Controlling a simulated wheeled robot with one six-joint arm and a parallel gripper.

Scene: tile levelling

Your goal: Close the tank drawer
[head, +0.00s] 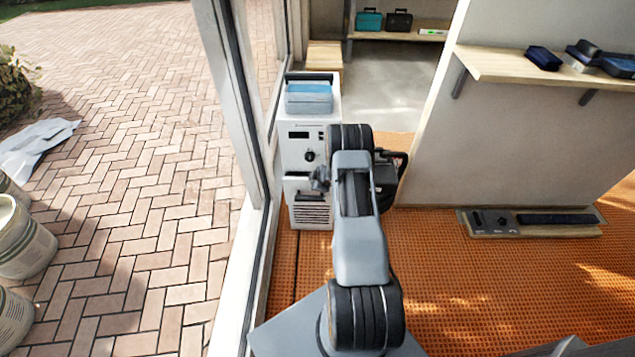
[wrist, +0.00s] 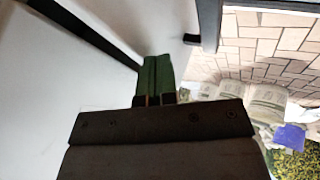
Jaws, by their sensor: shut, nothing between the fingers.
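The white machine (head: 291,153) stands by the door frame, with a dark display and a round knob on its front. Its tank drawer (head: 292,188) is low on the front, above a grille. A dark gap shows along the drawer's top edge; how far it stands out is hard to tell. My gripper (head: 319,179) is close in front of the drawer, at its right side, and hides part of it. In the wrist view my gripper (wrist: 155,98) is shut and empty beside a pale, smooth surface. I cannot tell if it touches the drawer.
A blue-topped box (head: 308,97) rests on the machine. The door frame (head: 232,100) is close on the left, with brick paving and buckets (head: 22,245) outside. A wall shelf (head: 545,68) and a low board (head: 530,224) are to the right. The orange floor between is open.

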